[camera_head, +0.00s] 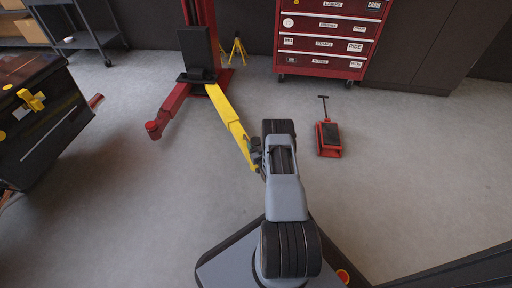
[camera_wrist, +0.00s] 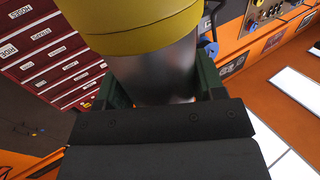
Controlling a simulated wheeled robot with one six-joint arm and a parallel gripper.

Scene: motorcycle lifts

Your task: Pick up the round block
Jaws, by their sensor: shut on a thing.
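The round block (camera_wrist: 165,75) is close in the wrist view, a cylinder with a yellow upper part and a smooth grey metal part below. My gripper (camera_wrist: 162,88) is shut on it, with a dark green finger on either side of the grey part. The black body of my gripper covers the lower part of the wrist view and hides the block's lower end. In the head view my arm hides most of the gripper, and I cannot make out the block there.
A red lift post with a yellow arm (camera_head: 228,112) stands ahead. A small red jack (camera_head: 328,138) is on the floor to the right. A red tool cabinet (camera_head: 330,40) stands at the back. A black bench (camera_head: 45,130) is on the left. The grey floor between is clear.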

